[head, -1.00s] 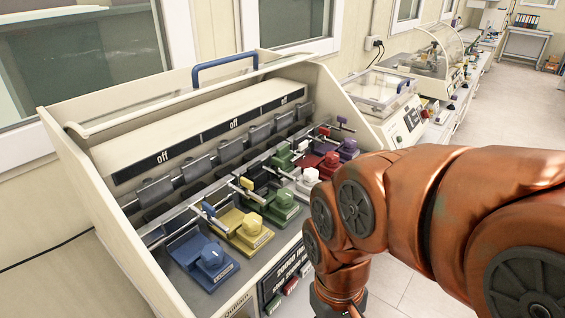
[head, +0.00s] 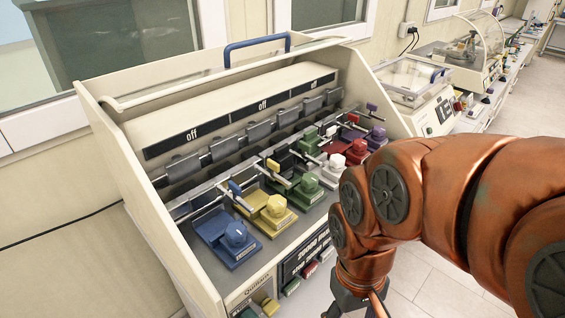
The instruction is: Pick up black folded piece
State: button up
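A small black piece (head: 286,159) sits between the yellow and green clamps in the tester, partly hidden by neighbouring parts. A row of dark grey folded plates (head: 222,147) hangs behind the clamps. I cannot tell for certain which of these is the black folded piece. My gripper (head: 347,304) shows only its dark upper part at the bottom edge, in front of and to the right of the tester. Its fingers are cut off by the frame, so its opening and anything in it are hidden.
The cream tester (head: 150,243) has raised side walls and a blue handle (head: 257,47). Blue (head: 228,238), yellow (head: 268,217), green, white, red and purple clamps fill its bed. A clear-lidded machine (head: 415,75) stands behind at right. The floor (head: 440,295) at lower right is clear.

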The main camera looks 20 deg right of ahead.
aim_at(282, 157)
jog(key=u, duration=1.9)
jog(key=k, duration=0.4)
jog(key=z, duration=0.75)
